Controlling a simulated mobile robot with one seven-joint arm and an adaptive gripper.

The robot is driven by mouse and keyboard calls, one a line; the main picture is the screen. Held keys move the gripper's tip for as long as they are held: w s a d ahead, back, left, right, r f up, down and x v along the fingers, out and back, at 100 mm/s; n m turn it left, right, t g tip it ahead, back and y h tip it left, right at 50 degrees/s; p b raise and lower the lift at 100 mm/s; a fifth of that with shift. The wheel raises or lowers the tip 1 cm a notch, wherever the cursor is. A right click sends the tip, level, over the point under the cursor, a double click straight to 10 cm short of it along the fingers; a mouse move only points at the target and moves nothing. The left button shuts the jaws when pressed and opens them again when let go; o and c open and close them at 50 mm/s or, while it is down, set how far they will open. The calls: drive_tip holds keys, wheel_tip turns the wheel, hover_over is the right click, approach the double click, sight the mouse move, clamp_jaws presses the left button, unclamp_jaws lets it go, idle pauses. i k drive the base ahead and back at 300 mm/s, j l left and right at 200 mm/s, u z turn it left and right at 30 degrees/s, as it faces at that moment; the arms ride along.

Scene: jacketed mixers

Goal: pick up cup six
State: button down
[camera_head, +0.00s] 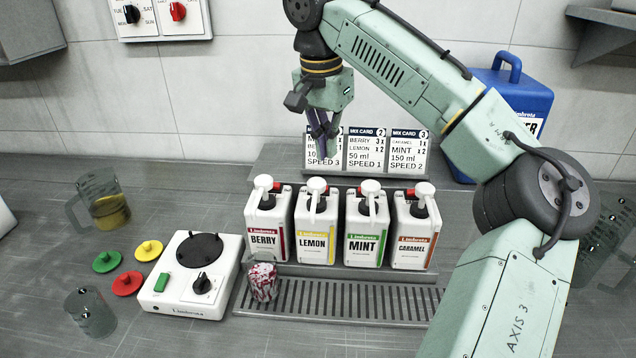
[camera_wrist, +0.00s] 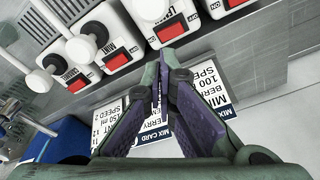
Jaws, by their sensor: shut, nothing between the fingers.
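No cup shows a readable number, so I cannot tell which is cup six. A clear cup with red stains (camera_head: 263,281) stands on the left end of the drip tray, below the berry bottle. Another clear, empty-looking cup (camera_head: 90,312) stands on the counter at the lower left. My gripper (camera_head: 327,155) is shut and empty, pointing down in front of the mix cards, above and behind the bottles and well apart from both cups. In the wrist view its fingers (camera_wrist: 163,62) meet over the cards; no cup shows there.
Berry (camera_head: 268,232), lemon (camera_head: 316,228), mint (camera_head: 367,230) and caramel (camera_head: 415,232) pump bottles stand behind the drip tray (camera_head: 350,300). A white mixer base (camera_head: 190,285), coloured lids (camera_head: 127,283) and a jug of yellow liquid (camera_head: 108,208) are left. A blue container (camera_head: 515,95) stands back right.

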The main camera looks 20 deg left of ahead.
sight(261, 268)
drive_tip(key=k, duration=1.5)
